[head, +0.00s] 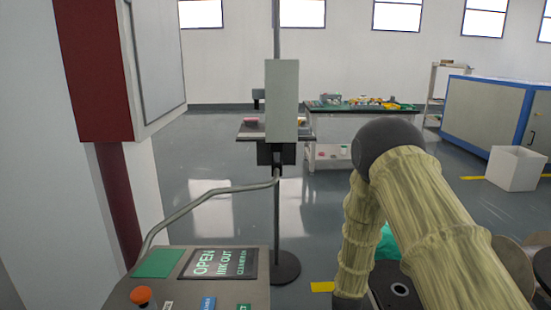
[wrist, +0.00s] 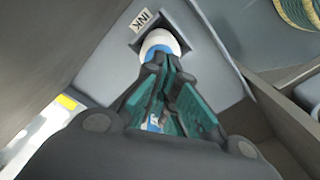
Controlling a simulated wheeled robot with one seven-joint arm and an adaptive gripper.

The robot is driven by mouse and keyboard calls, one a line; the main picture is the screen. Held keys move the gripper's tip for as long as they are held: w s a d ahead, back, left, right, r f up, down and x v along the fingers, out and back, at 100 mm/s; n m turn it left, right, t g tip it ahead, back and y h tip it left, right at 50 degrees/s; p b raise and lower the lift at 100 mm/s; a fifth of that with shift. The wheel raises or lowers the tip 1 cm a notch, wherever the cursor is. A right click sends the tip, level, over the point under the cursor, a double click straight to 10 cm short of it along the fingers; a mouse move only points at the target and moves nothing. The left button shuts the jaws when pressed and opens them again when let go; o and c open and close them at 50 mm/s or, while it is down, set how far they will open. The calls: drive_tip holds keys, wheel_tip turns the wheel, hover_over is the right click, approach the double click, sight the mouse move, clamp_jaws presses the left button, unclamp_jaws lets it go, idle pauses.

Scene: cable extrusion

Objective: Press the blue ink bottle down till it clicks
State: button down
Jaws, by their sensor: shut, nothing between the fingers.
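In the wrist view, the ink bottle (wrist: 160,42) shows as a rounded white end with a blue band. It sits in a dark square opening under a label reading INK (wrist: 146,18). My gripper (wrist: 158,58) is shut and empty. Its fingertips are right at the bottle's near side and overlap its blue part. I cannot tell whether they touch it. The fingers hide the lower part of the bottle, so its depth in the opening is unclear. The head view shows my arm at the right, but not the gripper or bottle.
In the head view, a console with an orange button (head: 141,295) and a screen (head: 219,263) reading OPEN and INK OUT stands in front. In the wrist view, grey walls surround the opening, and a cable coil (wrist: 300,12) lies at the upper right.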

drive_tip(key=shift+f+b, duration=0.5)
drive_tip(key=shift+f, duration=0.95)
idle(0.8)
drive_tip(key=shift+r, duration=0.15)
drive_tip(key=shift+r+p, duration=3.15)
drive_tip(key=shift+r, duration=0.75)
